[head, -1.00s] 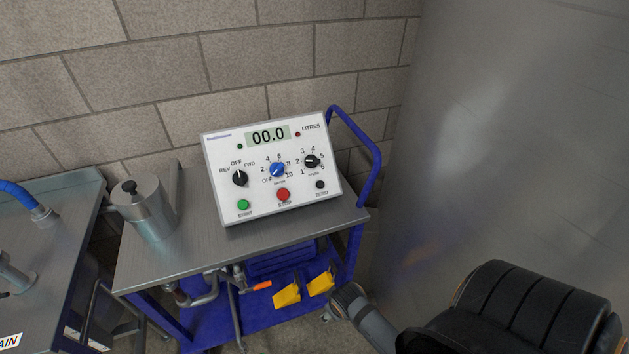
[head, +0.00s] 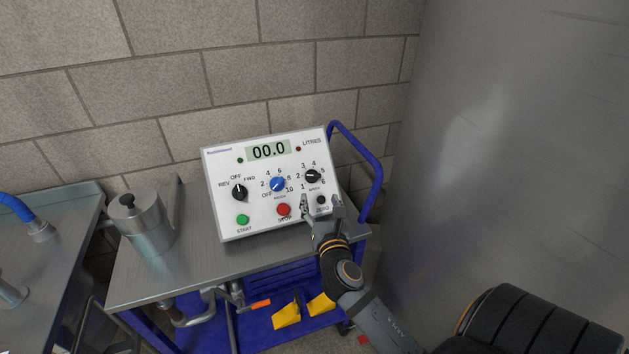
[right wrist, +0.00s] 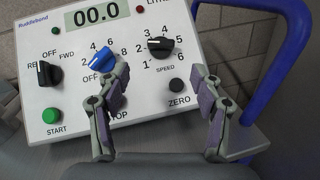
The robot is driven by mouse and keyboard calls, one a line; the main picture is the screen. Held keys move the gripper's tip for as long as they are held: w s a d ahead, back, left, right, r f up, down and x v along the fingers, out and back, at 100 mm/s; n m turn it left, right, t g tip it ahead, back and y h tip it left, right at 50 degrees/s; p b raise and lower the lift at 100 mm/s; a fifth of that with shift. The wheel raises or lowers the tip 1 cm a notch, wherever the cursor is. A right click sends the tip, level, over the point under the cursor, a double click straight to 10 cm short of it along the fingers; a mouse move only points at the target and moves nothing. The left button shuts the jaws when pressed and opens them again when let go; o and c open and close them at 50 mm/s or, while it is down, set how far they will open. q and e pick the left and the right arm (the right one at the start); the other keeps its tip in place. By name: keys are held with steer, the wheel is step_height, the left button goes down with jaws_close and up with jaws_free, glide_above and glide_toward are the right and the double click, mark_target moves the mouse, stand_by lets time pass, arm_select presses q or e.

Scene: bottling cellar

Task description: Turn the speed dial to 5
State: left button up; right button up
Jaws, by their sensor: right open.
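The black speed dial (head: 313,176) is on the right of the white control box, with numbers 1 to 6 around it. It also shows in the right wrist view (right wrist: 160,46), where I cannot read its pointer surely. My right gripper (head: 321,204) is open and empty in front of the box's lower right, just below the dial. In the right wrist view its fingers (right wrist: 160,72) are spread wide, with the dial beyond and between them, apart from both. My left gripper is not in view.
The control box (head: 226,209) also carries a blue dial (head: 278,184), a black direction knob (head: 239,192), green start, red stop and black zero buttons. The display reads 00.0. A blue handle (head: 372,165) rises on the right. A metal jug (head: 148,226) stands on the left.

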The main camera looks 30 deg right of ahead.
mark_target(314, 178)
steer(key=x, duration=0.9)
steer(key=shift+w+d+p, duration=0.1)
steer(key=shift+w+p, duration=0.1)
steer(key=shift+p, duration=0.15)
steer(key=shift+c, duration=0.3)
steer(key=c, duration=1.1)
steer(key=shift+m, duration=0.4)
